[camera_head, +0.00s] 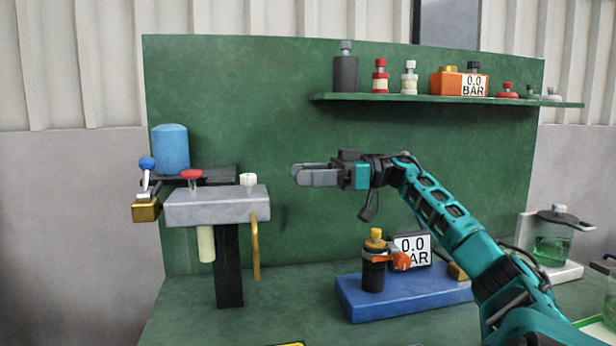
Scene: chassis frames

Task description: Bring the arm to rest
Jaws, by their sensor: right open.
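My right arm comes in from the lower right, teal and black, and reaches up and to the left in front of the green panel. My right gripper (297,174) is at its end, pointing left, with grey fingers. It is open and holds nothing. It hangs in the air, to the right of the grey block with the red knob and well above the blue base, apart from both. My left arm and gripper are not in this view.
A grey block (215,208) on a black post stands at left, with a blue cylinder (171,148) behind. A blue base (405,300) carries a black bottle (374,272) and a gauge (414,246). A green shelf (420,99) holds several fittings. A glass pot (552,243) stands right.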

